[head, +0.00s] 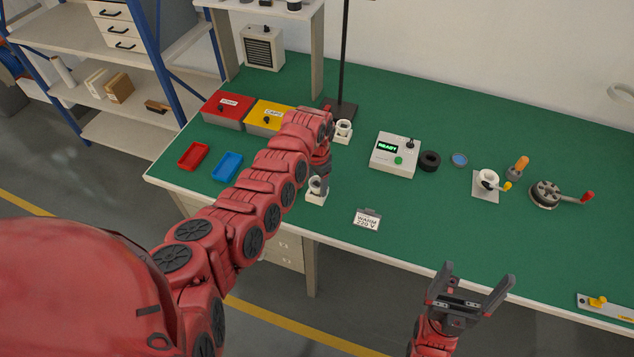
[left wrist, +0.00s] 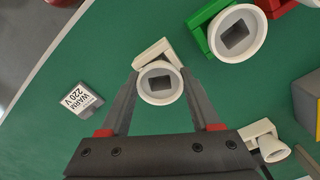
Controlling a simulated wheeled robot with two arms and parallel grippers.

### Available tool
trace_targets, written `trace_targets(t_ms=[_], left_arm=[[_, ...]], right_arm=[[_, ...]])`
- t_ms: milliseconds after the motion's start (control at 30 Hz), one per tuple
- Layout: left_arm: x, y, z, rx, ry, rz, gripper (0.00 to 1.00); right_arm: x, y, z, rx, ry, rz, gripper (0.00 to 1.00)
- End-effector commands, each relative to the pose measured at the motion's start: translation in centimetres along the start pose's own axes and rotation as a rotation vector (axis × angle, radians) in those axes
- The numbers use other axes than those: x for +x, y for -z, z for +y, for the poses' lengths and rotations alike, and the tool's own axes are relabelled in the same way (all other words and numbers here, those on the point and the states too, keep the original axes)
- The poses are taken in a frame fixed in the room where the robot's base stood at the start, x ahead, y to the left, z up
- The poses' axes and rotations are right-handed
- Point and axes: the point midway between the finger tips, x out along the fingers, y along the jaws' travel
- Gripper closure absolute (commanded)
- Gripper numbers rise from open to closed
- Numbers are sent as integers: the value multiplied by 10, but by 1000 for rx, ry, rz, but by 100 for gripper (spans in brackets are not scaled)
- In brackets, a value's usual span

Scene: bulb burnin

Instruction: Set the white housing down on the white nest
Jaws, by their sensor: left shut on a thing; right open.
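My left gripper (head: 318,172) points down at the front part of the table. In the left wrist view its two fingers (left wrist: 160,98) are shut on the white housing (left wrist: 158,84), a round white cup with a dark square opening. The white nest (left wrist: 157,50) shows just beyond and partly under the housing. In the head view the housing (head: 316,185) is over the white nest (head: 316,198); I cannot tell whether it rests on it. My right gripper (head: 470,292) is open and empty, in front of the table's front edge.
A white fixture (head: 342,131), READY box (head: 393,155), and red (head: 194,157) and blue (head: 227,167) trays are nearby.

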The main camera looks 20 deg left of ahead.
Motion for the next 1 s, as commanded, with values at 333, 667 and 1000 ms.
trace_targets(t_ms=[333, 667, 1000], left_arm=[[0, 0, 0, 0, 0, 0, 1], [-3, 0, 0, 0, 1, 1, 1], [-48, 2, -1, 0, 4, 7, 1]], right_arm=[[0, 0, 0, 0, 0, 0, 1], [-1, 0, 0, 0, 0, 0, 1], [-16, -3, -1, 0, 0, 0, 1]])
